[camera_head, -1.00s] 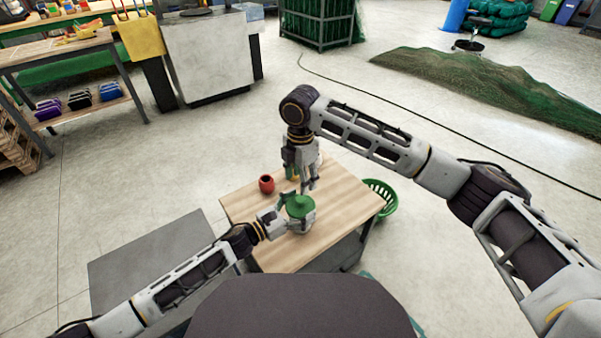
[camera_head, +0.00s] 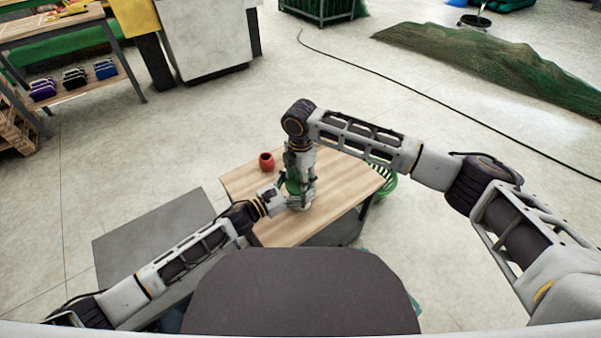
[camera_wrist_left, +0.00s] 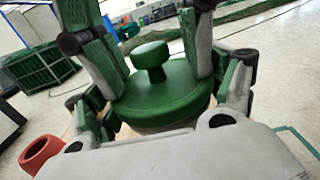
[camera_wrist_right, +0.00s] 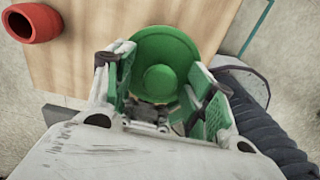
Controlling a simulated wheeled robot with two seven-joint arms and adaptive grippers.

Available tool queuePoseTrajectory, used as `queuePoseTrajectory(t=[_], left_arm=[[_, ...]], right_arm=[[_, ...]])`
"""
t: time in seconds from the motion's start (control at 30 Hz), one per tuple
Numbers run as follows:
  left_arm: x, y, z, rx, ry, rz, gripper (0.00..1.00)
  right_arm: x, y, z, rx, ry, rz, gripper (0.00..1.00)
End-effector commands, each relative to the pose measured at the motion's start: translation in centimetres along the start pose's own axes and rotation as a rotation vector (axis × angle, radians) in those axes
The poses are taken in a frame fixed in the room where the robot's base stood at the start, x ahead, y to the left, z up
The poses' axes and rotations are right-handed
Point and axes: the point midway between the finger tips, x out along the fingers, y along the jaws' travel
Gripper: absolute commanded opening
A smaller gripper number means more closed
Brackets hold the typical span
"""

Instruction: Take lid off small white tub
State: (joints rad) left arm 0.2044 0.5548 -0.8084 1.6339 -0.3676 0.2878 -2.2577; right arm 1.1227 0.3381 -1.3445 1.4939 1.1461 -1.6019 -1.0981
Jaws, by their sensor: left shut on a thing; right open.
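The small white tub (camera_head: 300,204) stands on the wooden table, mostly hidden by my grippers. Its green lid (camera_wrist_left: 165,98) sits on top, with a round knob (camera_wrist_left: 151,55) in its middle. The lid also shows from above in the right wrist view (camera_wrist_right: 165,48). My left gripper (camera_head: 282,202) is shut on the tub from the left side, below the lid. My right gripper (camera_head: 300,187) points down over the lid. Its fingers (camera_wrist_right: 160,95) are open, one on each side of the knob, and I see no clear contact with it.
A red pot (camera_head: 266,162) stands near the table's back left edge; it also shows in the right wrist view (camera_wrist_right: 32,22). The table's right part (camera_head: 345,185) is bare. A green basket (camera_head: 388,181) stands beyond the right edge. A grey surface (camera_head: 150,235) lies left.

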Motion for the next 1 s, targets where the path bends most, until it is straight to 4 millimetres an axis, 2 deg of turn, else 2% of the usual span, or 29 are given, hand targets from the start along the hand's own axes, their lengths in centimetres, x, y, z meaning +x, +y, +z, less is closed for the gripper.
queuePoseTrajectory(t=[0.27,0.37,0.7,1.0], left_arm=[[0.0,0.0,-0.01,0.0,0.0,0.0,0.4],[0.0,0.0,-0.01,0.0,0.0,0.0,0.4],[0.0,0.0,0.0,0.0,0.0,0.0,0.4],[-0.01,0.0,-0.03,0.0,0.0,0.0,0.4]], right_arm=[[0.08,0.02,0.0,0.0,0.0,0.001,0.55],[0.07,0.02,0.0,0.0,0.0,0.001,0.44],[0.04,0.02,0.0,0.0,0.0,0.001,0.01],[-0.26,0.04,0.0,0.0,0.0,0.001,0.0]])
